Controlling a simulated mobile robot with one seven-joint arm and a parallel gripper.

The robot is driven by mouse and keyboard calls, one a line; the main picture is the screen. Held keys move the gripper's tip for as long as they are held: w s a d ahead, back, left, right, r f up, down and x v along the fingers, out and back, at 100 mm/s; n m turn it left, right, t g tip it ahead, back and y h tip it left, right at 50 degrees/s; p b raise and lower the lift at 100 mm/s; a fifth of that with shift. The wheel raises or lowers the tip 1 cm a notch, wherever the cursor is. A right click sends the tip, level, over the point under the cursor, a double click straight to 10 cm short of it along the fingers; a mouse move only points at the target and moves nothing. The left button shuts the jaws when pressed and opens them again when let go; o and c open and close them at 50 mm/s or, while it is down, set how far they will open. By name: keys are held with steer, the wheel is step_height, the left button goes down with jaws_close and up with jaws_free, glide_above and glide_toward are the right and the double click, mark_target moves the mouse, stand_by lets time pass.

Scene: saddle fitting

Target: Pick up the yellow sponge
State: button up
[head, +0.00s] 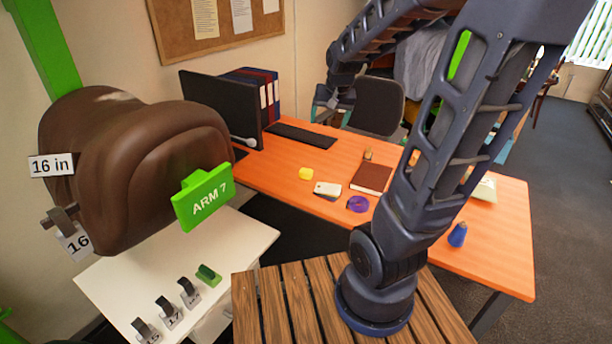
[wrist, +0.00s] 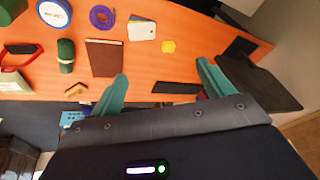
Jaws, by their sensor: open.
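In the wrist view the sponge (wrist: 168,46) lies on bare desk beyond my fingertips, roughly between the lines of the two fingers. My gripper (wrist: 162,75) shows two green fingers spread wide apart with nothing between them. It is apart from the sponge. In the head view my arm reaches up and over to the far side of the desk, and the fingers are hard to make out there.
A keyboard (head: 302,135) and monitor (head: 228,105) stand at the back left. A chair (head: 376,105) is behind the desk. A brown saddle (head: 150,150) stands at left. The desk around the sponge is clear.

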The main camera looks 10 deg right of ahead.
steer(key=w+a+f+m, duration=0.2)
steer(key=w+f, duration=0.9)
steer(key=w, duration=0.2)
steer(key=m+h, duration=0.2)
steer(key=h, duration=0.1)
glide_toward(306, 171)
steer(key=shift+x, duration=5.2)
steer(key=shift+w+r, duration=0.15)
steer(key=shift+w, duration=0.05)
steer(key=shift+c, duration=0.2)
steer(key=c, duration=1)
